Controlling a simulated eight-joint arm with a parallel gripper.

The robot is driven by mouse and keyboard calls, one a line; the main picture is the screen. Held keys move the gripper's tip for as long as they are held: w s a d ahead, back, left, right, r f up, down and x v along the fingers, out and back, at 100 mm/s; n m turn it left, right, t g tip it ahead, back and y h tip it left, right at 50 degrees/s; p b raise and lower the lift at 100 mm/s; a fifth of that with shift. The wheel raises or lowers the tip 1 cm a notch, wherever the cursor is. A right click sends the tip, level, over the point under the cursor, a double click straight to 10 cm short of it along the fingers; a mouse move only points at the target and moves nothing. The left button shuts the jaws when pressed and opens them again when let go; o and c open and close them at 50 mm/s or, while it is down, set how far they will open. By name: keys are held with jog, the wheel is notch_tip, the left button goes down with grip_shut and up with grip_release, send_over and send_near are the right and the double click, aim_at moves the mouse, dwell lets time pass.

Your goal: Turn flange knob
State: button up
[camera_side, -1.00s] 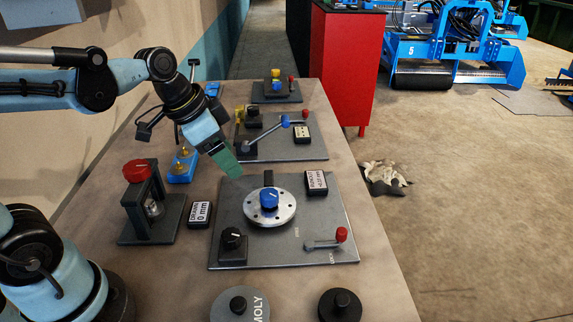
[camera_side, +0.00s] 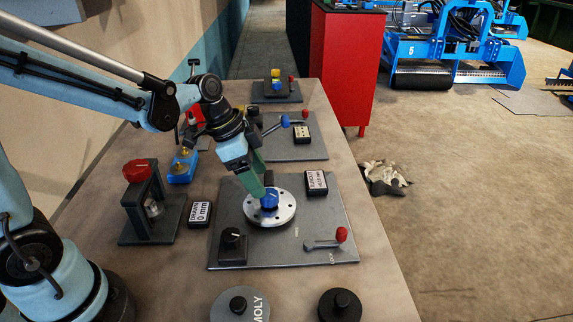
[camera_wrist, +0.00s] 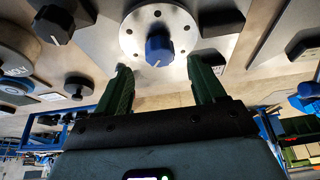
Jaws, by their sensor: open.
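The flange is a silver disc (camera_side: 284,213) with holes around its edge, set on a grey plate. The blue flange knob (camera_side: 270,199) stands at its centre and carries a white pointer line. My gripper (camera_side: 263,188), with green fingers, is tilted down just at the knob in the side view, partly hiding it. In the wrist view the fingers of my gripper (camera_wrist: 159,80) are spread apart. The blue knob (camera_wrist: 159,49) shows beyond the fingertips, roughly centred between them. I cannot tell whether a finger touches it.
The same plate (camera_side: 225,212) holds a black knob (camera_side: 233,243), a red-tipped lever (camera_side: 341,235) and a display box (camera_side: 316,182). A stand with a red knob (camera_side: 137,170) and a display reading 0 mm (camera_side: 200,213) are at left. Another panel (camera_side: 300,150) lies behind.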

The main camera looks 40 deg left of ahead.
aim_at(269, 201)
jog(key=shift+x, duration=2.45)
jog(key=shift+c, duration=0.3)
jog(key=c, duration=1)
jog(key=shift+n, duration=0.3)
jog(key=shift+s+d+n+t+y, duration=0.1)
jog(key=shift+n+t+y, duration=0.3)
jog(key=shift+n, duration=0.8)
jog(key=shift+s+d+n+t+y, duration=0.1)
jog(key=shift+n+t+y, duration=0.3)
jog(key=shift+n, duration=0.8)
jog(key=shift+w+n, duration=0.1)
jog(key=shift+n, duration=0.2)
jog(key=o, duration=1.1)
jog(key=shift+c, duration=0.2)
